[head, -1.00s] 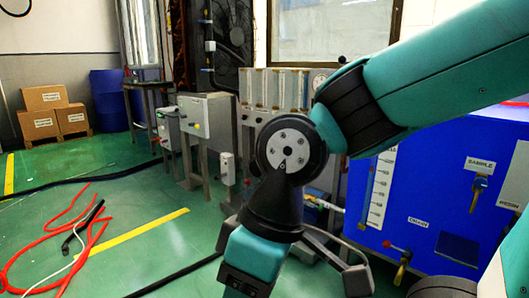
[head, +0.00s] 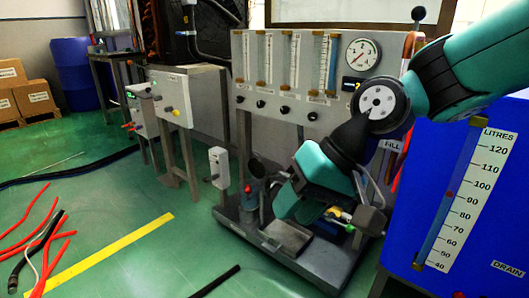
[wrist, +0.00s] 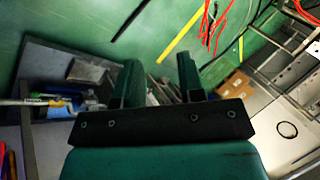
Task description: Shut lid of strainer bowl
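My gripper (head: 297,210) hangs over the low grey skid (head: 345,262), its teal fingers pointing down. In the wrist view its two fingers (wrist: 158,62) stand apart with nothing clearly held between them. A dark round disc (head: 257,168), perhaps the raised lid of the strainer bowl, shows just left of the gripper. A small grey-blue upright body (head: 250,200) with a red part stands below it; I cannot tell for sure that this is the bowl. The gripper appears apart from both. In the wrist view the bowl is not clearly visible, and the fingers hide part of the skid.
A panel of flow tubes with a gauge (head: 362,54) stands behind the skid. A large blue tank (head: 470,215) is close on the right. Grey control boxes (head: 171,98) stand left. Red hoses (head: 40,235) and a black hose lie on the green floor; floor before the skid is mostly clear.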

